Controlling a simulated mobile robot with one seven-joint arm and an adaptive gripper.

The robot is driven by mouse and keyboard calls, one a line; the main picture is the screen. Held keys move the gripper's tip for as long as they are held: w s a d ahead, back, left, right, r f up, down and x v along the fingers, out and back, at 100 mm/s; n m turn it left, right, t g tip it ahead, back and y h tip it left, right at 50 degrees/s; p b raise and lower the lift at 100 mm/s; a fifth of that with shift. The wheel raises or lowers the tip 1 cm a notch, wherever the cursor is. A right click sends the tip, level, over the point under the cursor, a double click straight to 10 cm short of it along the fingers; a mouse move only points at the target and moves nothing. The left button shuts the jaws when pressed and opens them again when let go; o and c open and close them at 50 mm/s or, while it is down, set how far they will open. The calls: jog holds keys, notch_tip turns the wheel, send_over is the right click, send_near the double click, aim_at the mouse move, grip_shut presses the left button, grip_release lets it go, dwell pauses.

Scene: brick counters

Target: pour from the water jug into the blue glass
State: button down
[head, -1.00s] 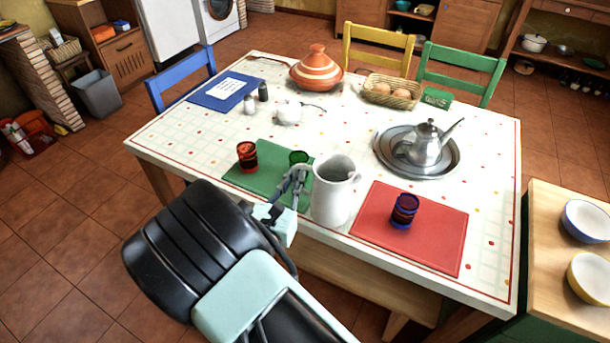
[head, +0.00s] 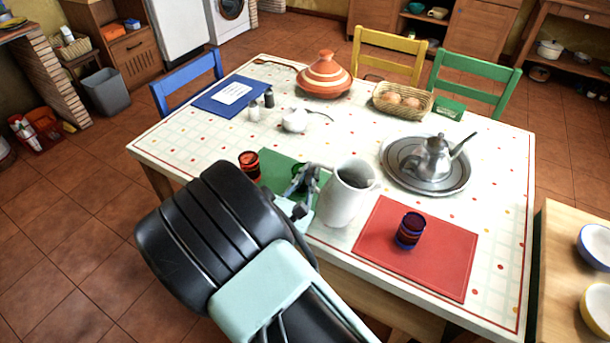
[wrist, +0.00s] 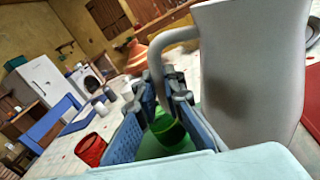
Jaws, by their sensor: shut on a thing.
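The white water jug (head: 346,196) is near the front edge of the table, between the green and red mats, and leans a little to the right. My gripper (head: 309,180) is shut on its handle from the left; the wrist view shows the handle between my fingers (wrist: 165,92) and the jug body (wrist: 248,75) at the right. The blue glass (head: 410,229) stands upright on the red mat, to the right of the jug and apart from it. Whether the jug's base touches the table is hard to tell. The jug's contents are not visible.
A red glass (head: 250,166) stands at the left of the green mat (head: 272,172). A green glass (wrist: 170,130) is behind my fingers. A metal teapot (head: 432,160) on a round tray (head: 400,177) stands behind the red mat (head: 450,262). The table's right front corner is clear.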

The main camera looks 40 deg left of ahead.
aim_at(352, 171)
jog(key=r+m, duration=0.1)
jog(key=d+r, duration=0.1)
jog(key=m, duration=0.1)
jog(key=shift+w+d+r+m, duration=0.3)
jog(key=shift+w+r, duration=0.1)
jog(key=shift+w+d+r+m, duration=0.2)
jog(key=shift+w+d+m, duration=0.2)
jog(key=shift+d, duration=0.35)
jog(key=shift+w+d+r+m, duration=0.25)
jog(key=shift+d+m, duration=0.3)
jog(key=shift+d, duration=0.25)
jog(key=shift+w+d+r+m, duration=0.15)
jog(key=shift+w+d+m, duration=0.25)
jog(key=shift+d, duration=0.35)
jog(key=shift+w+d+m, duration=0.2)
jog(key=shift+d, duration=0.35)
jog(key=shift+w+d+m, duration=0.15)
jog(key=shift+d, duration=0.4)
jog(key=shift+w+d+r+m+b, duration=0.1)
jog(key=shift+d+r+m+b, duration=0.2)
jog(key=shift+r+b, duration=0.35)
jog(key=shift+w+d+r+m+b, duration=0.1)
jog(key=shift+r+m+b, duration=0.3)
jog(key=shift+b, duration=0.45)
dwell(2.4)
